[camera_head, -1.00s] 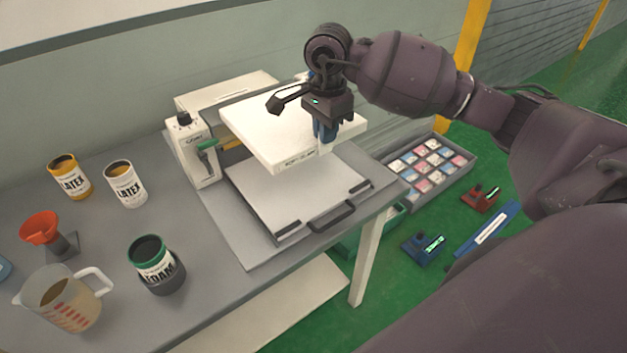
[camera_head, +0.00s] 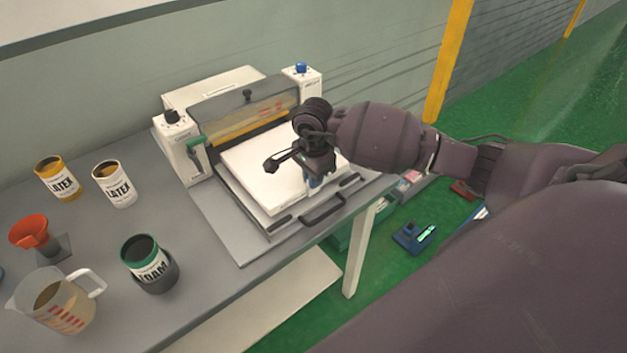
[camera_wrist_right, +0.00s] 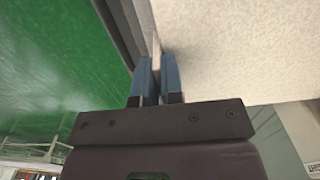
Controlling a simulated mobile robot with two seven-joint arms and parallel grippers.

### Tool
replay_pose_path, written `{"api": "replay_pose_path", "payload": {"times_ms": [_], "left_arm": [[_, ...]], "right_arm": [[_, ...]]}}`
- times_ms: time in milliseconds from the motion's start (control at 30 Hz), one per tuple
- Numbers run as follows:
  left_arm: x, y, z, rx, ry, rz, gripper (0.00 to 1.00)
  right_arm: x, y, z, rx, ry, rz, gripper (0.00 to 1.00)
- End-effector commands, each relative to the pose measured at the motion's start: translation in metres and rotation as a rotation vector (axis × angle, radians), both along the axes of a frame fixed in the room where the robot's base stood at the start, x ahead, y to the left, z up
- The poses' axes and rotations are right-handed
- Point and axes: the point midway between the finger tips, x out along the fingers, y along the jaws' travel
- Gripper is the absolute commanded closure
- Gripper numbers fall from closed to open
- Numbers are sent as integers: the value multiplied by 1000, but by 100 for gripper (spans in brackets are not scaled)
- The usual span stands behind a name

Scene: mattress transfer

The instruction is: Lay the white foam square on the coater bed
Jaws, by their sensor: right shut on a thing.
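The white foam square (camera_head: 262,172) lies flat over the bed of the coater (camera_head: 245,118), with its back edge near the coater's roller housing. My right gripper (camera_head: 314,184) is at the foam's right edge, fingers pointing down. In the right wrist view its two blue fingers (camera_wrist_right: 155,75) are close together on the edge of the foam (camera_wrist_right: 235,45). The coater bed (camera_head: 283,221) shows as a grey rim with dark clips in front of the foam. Whether the foam fully touches the bed under the gripper is hidden. My left gripper is not in view.
Latex cans (camera_head: 115,184), a foam can (camera_head: 149,262), a red funnel (camera_head: 33,234) and a measuring jug (camera_head: 62,298) stand on the table's left. The coater's front handle (camera_head: 322,207) juts toward the table edge. A blue tool (camera_head: 414,236) lies on the green floor.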

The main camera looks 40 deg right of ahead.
Motion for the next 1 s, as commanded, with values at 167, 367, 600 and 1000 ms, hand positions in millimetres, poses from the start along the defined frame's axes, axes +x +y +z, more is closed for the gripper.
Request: {"api": "replay_pose_path", "payload": {"times_ms": [167,367,600,1000], "left_arm": [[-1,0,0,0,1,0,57],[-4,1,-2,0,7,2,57],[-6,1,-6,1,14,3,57],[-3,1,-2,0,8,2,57]], "right_arm": [[0,0,-14,0,-1,1,100],[0,0,-14,0,-1,1,100],[0,0,-16,-1,-1,0,77],[0,0,-14,0,-1,0,67]]}}
